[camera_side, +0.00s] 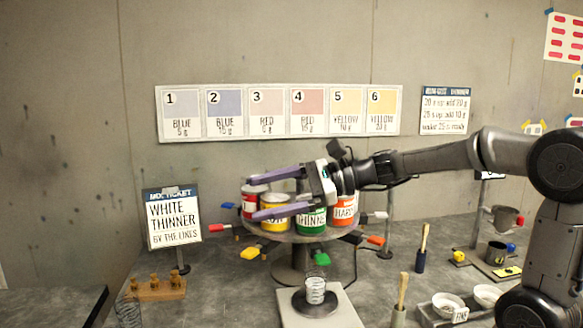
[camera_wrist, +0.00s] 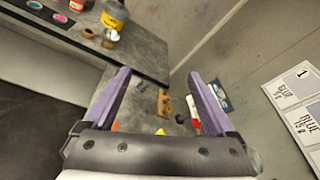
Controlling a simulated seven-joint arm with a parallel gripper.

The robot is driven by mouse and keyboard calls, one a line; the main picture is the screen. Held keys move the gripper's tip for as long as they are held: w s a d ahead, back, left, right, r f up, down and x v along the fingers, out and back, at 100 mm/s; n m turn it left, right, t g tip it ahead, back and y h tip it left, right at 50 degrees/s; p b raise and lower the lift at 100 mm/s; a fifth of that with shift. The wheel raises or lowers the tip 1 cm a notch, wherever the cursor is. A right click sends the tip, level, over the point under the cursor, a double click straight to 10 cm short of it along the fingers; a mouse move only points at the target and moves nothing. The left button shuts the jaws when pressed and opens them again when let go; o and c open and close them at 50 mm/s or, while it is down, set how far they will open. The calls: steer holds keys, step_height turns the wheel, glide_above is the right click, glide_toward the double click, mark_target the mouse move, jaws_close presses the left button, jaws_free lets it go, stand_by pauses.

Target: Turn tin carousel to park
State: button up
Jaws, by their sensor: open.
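The tin carousel (camera_side: 285,237) is a round grey turntable on a post in the middle of the bench in the side view. It bears a red tin (camera_side: 252,200), a yellow tin (camera_side: 274,212), a green tin marked thinner (camera_side: 311,221) and an orange tin (camera_side: 344,210). Handles with coloured tips stick out around it, among them red, yellow, green and orange ones. My gripper (camera_side: 262,196) is open and empty, its purple fingers pointing left, in front of the tins in the picture. Whether it touches any cannot be told. In the wrist view the open fingers (camera_wrist: 158,95) frame the bench.
A ticket stand (camera_side: 174,220) reading white thinner is at left, by a wooden peg block (camera_side: 158,288). A clear cup (camera_side: 316,290) sits on a scale (camera_side: 345,312) in front. Brushes, bowls (camera_side: 448,305) and a dark cup (camera_side: 496,252) are at right.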

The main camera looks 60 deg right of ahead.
steer(key=w+d+m+t+h, duration=0.2)
steer(key=d+m, duration=0.1)
steer(key=d, duration=0.5)
steer(key=w+d+m+t+h, duration=0.2)
steer(key=d+m, duration=0.2)
steer(key=d, duration=0.4)
steer(key=w+d+m+t+h, duration=0.1)
steer(key=d+m+h, duration=0.1)
steer(key=d, duration=0.6)
steer(key=shift+w+m+t, duration=0.4)
steer(key=shift+m, duration=0.4)
steer(key=s+d+f+m+h, duration=0.1)
steer(key=d, duration=0.1)
steer(key=d+f+h, duration=0.1)
steer(key=d, duration=0.2)
steer(key=s+d+f+m+h, duration=0.1)
steer(key=d+f, duration=0.1)
steer(key=d, duration=0.1)
steer(key=shift+s+d+m, duration=0.25)
steer(key=shift+s+m, duration=0.05)
steer(key=w, duration=1.3)
steer(key=shift+w, duration=0.3)
steer(key=shift+r, duration=0.1)
jaws_close()
